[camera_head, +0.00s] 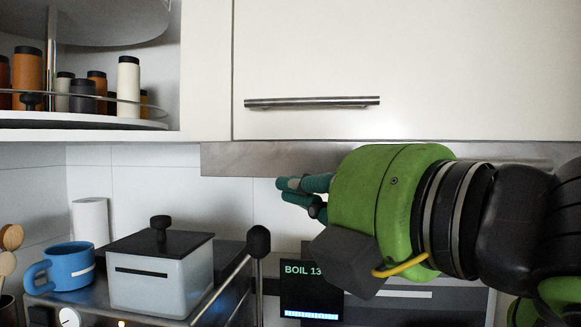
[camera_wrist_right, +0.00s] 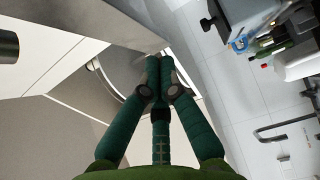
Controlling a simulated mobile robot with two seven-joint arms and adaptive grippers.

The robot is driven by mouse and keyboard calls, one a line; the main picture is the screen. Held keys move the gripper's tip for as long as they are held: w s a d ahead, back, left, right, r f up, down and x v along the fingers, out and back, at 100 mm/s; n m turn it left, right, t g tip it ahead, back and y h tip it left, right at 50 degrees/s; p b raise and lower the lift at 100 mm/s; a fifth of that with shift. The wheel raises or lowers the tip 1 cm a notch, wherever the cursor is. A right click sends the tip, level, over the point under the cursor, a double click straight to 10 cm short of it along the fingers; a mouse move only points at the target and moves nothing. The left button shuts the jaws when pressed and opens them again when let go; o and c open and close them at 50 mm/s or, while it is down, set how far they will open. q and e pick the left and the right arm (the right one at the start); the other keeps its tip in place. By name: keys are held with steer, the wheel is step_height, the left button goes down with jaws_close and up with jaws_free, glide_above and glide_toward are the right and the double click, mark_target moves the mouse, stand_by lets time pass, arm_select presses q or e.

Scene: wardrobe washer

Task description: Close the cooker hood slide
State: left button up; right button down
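The cooker hood slide (camera_head: 238,160) shows as a brushed grey metal strip under the white wall cabinet in the head view. Its right part runs on behind my right arm. I cannot tell how far it is pulled out. My right gripper (camera_head: 303,192) is just below the strip's lower edge in the picture, with its green fingers pointing left. In the right wrist view the fingertips (camera_wrist_right: 160,62) come together with nothing visible between them. Whether they touch the slide is unclear. My left gripper does not show.
The wall cabinet (camera_head: 400,50) has a bar handle (camera_head: 312,102). Below are a white pot (camera_head: 160,284) with a black lid, a blue mug (camera_head: 72,268), a black-knobbed lever (camera_head: 258,242) and a display (camera_head: 310,290). An open shelf (camera_head: 80,125) holds several jars.

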steer(key=w, duration=0.1)
steer(key=w+d, duration=0.1)
steer(key=w, duration=0.1)
steer(key=shift+w+p, duration=0.1)
steer(key=shift+p, duration=0.25)
steer(key=w+d+p, duration=0.3)
steer(key=w+p, duration=0.1)
steer(key=w, duration=0.9)
steer(key=shift+d, duration=0.25)
steer(key=shift+w, duration=0.1)
